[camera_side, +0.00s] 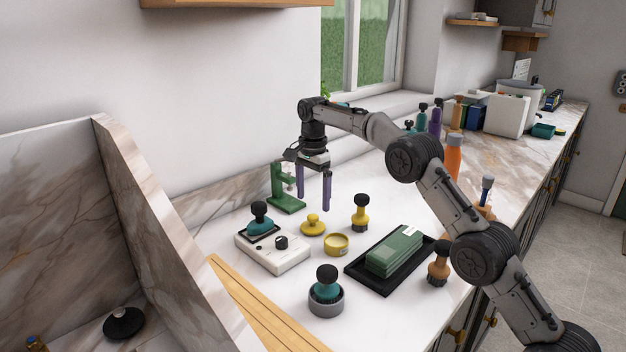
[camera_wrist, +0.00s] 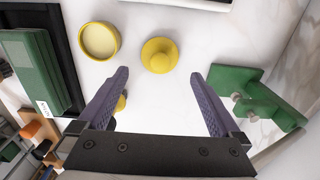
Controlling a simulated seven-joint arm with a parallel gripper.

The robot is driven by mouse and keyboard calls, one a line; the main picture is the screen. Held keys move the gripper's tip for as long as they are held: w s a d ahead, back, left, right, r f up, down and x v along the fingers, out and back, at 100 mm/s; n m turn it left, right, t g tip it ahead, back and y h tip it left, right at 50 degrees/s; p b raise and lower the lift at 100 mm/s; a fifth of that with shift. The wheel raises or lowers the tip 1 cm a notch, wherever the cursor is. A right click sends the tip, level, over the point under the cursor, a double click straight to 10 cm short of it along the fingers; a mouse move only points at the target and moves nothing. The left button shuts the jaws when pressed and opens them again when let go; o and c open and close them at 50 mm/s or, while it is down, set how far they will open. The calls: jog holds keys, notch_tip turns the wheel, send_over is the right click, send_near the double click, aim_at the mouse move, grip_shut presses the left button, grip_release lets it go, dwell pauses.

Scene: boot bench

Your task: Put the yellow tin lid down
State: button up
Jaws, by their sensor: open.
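The yellow tin lid (camera_side: 313,225), a round disc with a knob, lies knob up on the white worktop. It also shows in the wrist view (camera_wrist: 159,55), just beyond the gap between my fingertips. The open yellow tin (camera_side: 337,244) stands beside it, apart, and shows at the upper left of the wrist view (camera_wrist: 99,41). My gripper (camera_side: 314,202) points down above the worktop with its purple fingers spread wide. In the wrist view my gripper (camera_wrist: 159,74) holds nothing, and the lid is clear of both fingers.
A green stand (camera_side: 286,192) is close behind my gripper. A yellow-and-black brush (camera_side: 361,214) stands to the right. A black tray (camera_side: 363,272) with green blocks (camera_side: 394,252), a white device (camera_side: 271,251) and a grey bowl (camera_side: 326,304) surround the tin. Bare worktop lies between them.

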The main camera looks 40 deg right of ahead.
aim_at(312, 215)
jog(key=shift+r, duration=2.7)
jog(key=s+a+r+n+t, duration=0.1)
jog(key=s+a+r+n, duration=0.2)
jog(key=s+r+n, duration=0.35)
jog(key=s+a+r+n+t, duration=0.2)
jog(key=s+a+r+n, duration=0.15)
jog(key=s+r, duration=0.6)
jog(key=s+a+f+n+t, duration=0.1)
jog(key=s+f+n, duration=0.1)
jog(key=s+f, duration=0.3)
jog(key=s+a+f+n, duration=0.1)
jog(key=s+f+n, duration=0.2)
jog(key=s, duration=0.9)
jog(key=s+a+f+n+t, duration=0.1)
jog(key=s+f+n, duration=0.2)
jog(key=s+f, duration=0.4)
jog(key=s, duration=0.2)
jog(key=shift+s+a+f+t, duration=0.15)
jog(key=shift+s+a+t, duration=0.1)
jog(key=shift+s+t, duration=0.05)
